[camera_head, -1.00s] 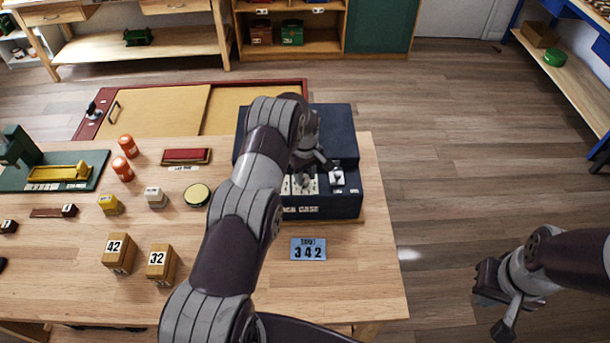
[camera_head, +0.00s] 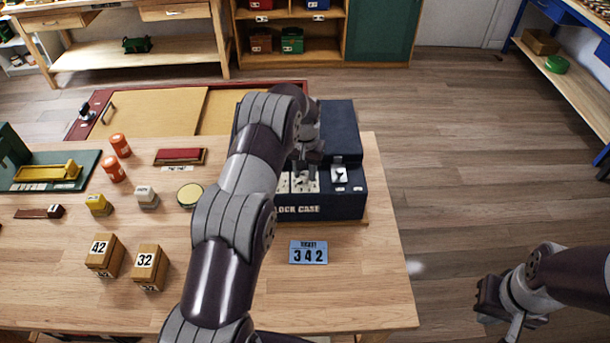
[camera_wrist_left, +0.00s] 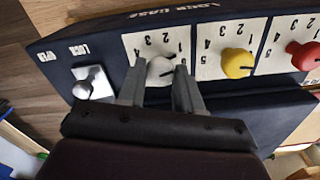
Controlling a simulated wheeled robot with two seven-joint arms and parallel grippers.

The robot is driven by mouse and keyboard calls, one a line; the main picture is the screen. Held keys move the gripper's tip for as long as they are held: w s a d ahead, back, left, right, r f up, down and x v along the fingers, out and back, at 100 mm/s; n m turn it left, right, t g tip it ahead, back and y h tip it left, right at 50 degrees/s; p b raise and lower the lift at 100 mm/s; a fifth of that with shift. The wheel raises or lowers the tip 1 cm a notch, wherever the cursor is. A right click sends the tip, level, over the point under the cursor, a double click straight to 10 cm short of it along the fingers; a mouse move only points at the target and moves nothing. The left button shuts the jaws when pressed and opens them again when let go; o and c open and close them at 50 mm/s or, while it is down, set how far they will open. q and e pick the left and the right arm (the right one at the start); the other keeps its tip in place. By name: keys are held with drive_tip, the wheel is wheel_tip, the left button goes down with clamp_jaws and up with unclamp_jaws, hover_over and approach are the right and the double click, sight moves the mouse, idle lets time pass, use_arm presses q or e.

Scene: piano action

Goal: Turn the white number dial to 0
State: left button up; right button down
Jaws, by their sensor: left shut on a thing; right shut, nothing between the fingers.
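The navy lock case (camera_head: 341,140) stands on the right part of the wooden bench. In the left wrist view, the white number dial (camera_wrist_left: 160,70) sits on a white number plate with 1, 2 and 3 readable. My left gripper (camera_head: 306,182) reaches down over the case front; in the left wrist view its fingers (camera_wrist_left: 160,72) are shut on the white dial, one on each side. I cannot read surely where the dial points. My right gripper (camera_head: 497,318) is shut and empty, off the bench at the lower right.
A yellow dial (camera_wrist_left: 238,63) and a red dial (camera_wrist_left: 304,55) sit beside the white one. A lock lever (camera_wrist_left: 93,84) is on its other side. A blue ticket (camera_head: 308,252) reading 342 lies before the case. Numbered wooden blocks (camera_head: 149,267) stand left.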

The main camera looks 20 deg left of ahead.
sight(305, 174)
use_arm(q)
drive_tip(key=m+b, duration=0.1)
drive_tip(key=m, duration=0.4)
drive_tip(key=shift+b, duration=0.3)
drive_tip(key=shift+r, duration=0.1)
idle(0.3)
drive_tip(key=o, duration=1)
drive_tip(key=shift+o, duration=0.2)
drive_tip(key=shift+r, duration=0.35)
drive_tip(key=shift+w+r, duration=0.1)
drive_tip(key=shift+r, duration=0.7)
wheel_tip(305, 174, up, 10)
drive_tip(key=p, duration=0.9)
drive_tip(key=shift+r, duration=0.2)
